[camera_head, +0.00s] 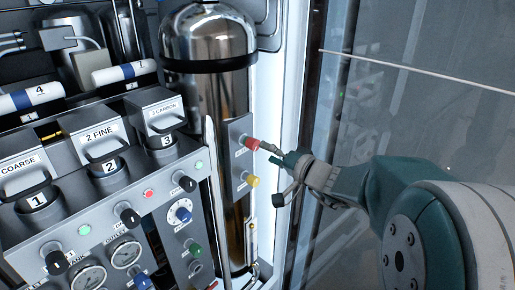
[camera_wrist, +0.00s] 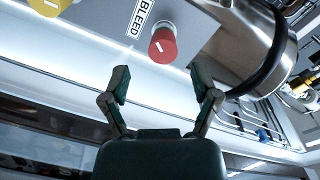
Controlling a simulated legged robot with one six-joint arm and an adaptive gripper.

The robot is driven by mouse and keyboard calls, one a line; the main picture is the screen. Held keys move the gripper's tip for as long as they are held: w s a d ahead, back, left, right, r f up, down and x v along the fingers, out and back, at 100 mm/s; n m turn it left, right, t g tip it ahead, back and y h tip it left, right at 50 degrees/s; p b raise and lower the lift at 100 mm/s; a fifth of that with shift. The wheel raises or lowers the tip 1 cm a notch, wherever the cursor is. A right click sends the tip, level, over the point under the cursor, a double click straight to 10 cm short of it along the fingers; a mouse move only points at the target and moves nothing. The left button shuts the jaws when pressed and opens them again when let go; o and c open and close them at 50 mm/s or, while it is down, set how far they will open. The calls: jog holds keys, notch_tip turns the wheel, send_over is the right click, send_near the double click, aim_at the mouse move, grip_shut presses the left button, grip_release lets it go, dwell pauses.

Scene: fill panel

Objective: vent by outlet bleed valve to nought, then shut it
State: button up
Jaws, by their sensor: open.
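A red knob (camera_head: 252,143) sits on a small grey plate beside the tall polished cylinder (camera_head: 208,40). In the wrist view the red knob (camera_wrist: 163,45) has a white pointer line and a label reading BLEED next to it. A yellow knob (camera_head: 252,181) is below it on the same plate; its edge also shows in the wrist view (camera_wrist: 48,5). My gripper (camera_head: 273,154) is just right of the red knob in the head view. In the wrist view my gripper (camera_wrist: 162,80) is open and empty, its fingers apart, with the red knob beyond the gap. I see no contact.
A glass wall (camera_head: 430,50) stands at the right, behind my arm.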

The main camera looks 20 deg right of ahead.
aim_at(257, 146)
jog(key=v, duration=0.7)
jog(key=w+a+m, duration=0.2)
jog(key=w+m, duration=0.1)
jog(key=m, duration=0.4)
jog(key=w+a+m, duration=0.2)
jog(key=w+m, duration=0.2)
jog(key=m, duration=0.4)
jog(key=w+a+m, duration=0.2)
jog(key=w+m, duration=0.1)
jog(key=m, duration=0.4)
jog(key=shift+w+a+f+m, duration=0.15)
jog(key=shift+a+m, duration=0.05)
jog(key=shift+m, duration=0.1)
grip_shut()
